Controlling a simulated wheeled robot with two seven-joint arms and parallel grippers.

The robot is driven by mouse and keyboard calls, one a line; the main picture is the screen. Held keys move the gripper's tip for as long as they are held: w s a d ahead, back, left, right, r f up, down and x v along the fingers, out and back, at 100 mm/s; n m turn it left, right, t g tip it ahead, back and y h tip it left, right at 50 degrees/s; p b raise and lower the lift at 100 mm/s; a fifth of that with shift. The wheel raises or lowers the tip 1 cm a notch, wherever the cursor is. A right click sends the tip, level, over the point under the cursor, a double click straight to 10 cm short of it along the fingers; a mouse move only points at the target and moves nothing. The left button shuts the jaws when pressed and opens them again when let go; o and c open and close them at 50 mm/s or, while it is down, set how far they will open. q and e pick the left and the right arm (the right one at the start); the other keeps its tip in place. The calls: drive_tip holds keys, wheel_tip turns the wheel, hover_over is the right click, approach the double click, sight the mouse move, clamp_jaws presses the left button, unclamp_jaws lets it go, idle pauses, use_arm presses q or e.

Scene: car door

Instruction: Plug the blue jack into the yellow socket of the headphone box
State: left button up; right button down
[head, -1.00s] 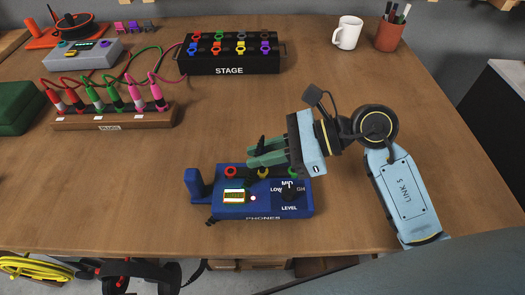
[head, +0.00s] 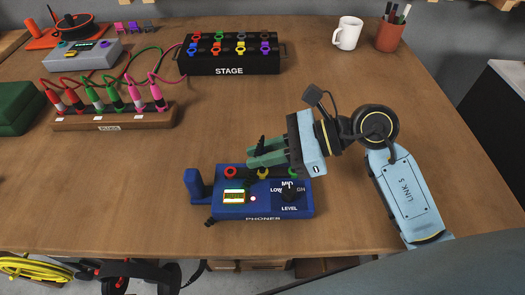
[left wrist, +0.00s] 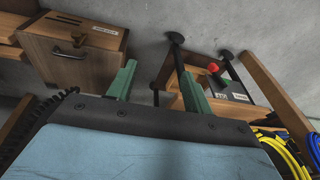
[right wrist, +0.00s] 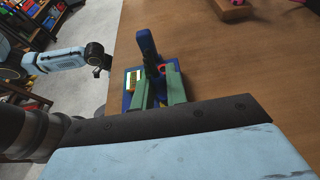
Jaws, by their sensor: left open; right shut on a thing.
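The blue headphone box (head: 225,210), marked PHONES, stands near the table's front edge. Its red socket (head: 230,171), yellow socket (head: 263,175) and green socket (head: 293,171) lie along the back. My right gripper (head: 252,157) is just above and behind the yellow socket, shut on a small dark piece, apparently the blue jack (head: 262,142). The fingers hide most of it, and I cannot tell whether it touches the socket. The right wrist view shows the fingers (right wrist: 160,92) over the box. My left gripper (left wrist: 158,82) is open and empty, away from the table.
A black STAGE box (head: 230,58) and a wooden rack of coloured plugs (head: 115,120) stand farther back. A white mug (head: 347,33) and a pen cup (head: 390,35) are at the back right. The box's blue upright post (head: 195,185) rises at its left.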

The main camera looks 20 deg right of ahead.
use_arm(q)
drive_tip(key=shift+f+b, duration=0.7)
drive_tip(key=shift+b, duration=0.05)
use_arm(e)
drive_tip(key=shift+f, duration=0.65)
drive_tip(key=c, duration=1.3)
unclamp_jaws()
use_arm(q)
drive_tip(key=shift+r, duration=0.15)
wheel_tip(320, 180, up, 2)
drive_tip(key=shift+w+d+r+p, duration=0.1)
drive_tip(key=shift+d+p, duration=0.05)
drive_tip(key=shift+p, duration=0.65)
use_arm(e)
drive_tip(key=v, duration=1.3)
drive_tip(key=shift+d+r, duration=0.15)
drive_tip(key=shift+d, duration=0.1)
